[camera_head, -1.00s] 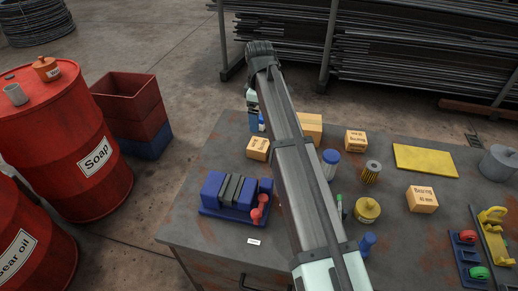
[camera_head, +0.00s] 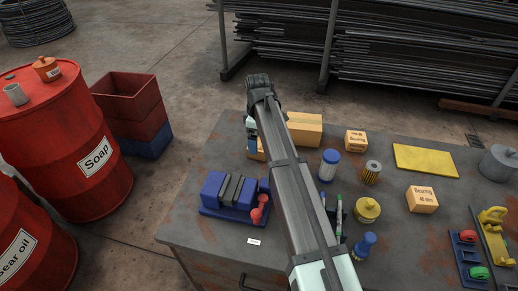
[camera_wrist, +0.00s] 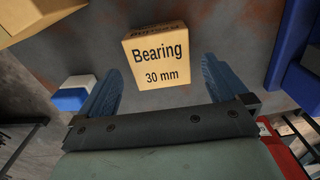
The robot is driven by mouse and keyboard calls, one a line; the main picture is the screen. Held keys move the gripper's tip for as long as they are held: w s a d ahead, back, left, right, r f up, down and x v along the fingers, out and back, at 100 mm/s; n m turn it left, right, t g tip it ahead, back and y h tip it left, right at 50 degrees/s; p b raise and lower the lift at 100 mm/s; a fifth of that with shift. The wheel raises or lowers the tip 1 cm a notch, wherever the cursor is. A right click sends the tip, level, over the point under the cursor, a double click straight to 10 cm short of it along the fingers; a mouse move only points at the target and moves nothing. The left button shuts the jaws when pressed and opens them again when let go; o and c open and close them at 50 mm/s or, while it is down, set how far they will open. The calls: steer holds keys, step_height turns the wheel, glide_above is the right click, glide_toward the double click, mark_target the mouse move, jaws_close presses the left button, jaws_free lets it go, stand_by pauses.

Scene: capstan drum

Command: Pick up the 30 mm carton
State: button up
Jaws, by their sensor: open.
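The 30 mm carton (camera_wrist: 158,55) is a small tan box printed "Bearing 30 mm". In the wrist view it sits on the table at top centre, ahead of and between my fingers. My gripper (camera_wrist: 161,68) is open, with one blue finger on each side and nothing held. I cannot tell how far the fingertips are above or short of the carton. In the head view my gripper (camera_head: 252,145) shows as a blue finger in front of the carton (camera_head: 251,155), which is mostly hidden by my arm.
A blue vise (camera_head: 228,192) stands close to the carton. A larger box (camera_head: 305,128) is behind it. A small white-and-blue object (camera_wrist: 73,93) lies left of my fingers in the wrist view. Another small carton (camera_head: 355,140) and a 40 mm carton (camera_head: 422,199) are to the right.

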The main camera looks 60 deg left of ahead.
mark_target(259, 144)
step_height(259, 144, down, 4)
steer(key=shift+w+d+f, duration=0.1)
steer(key=shift+d, duration=0.05)
steer(key=c, duration=1)
steer(key=shift+c, duration=0.2)
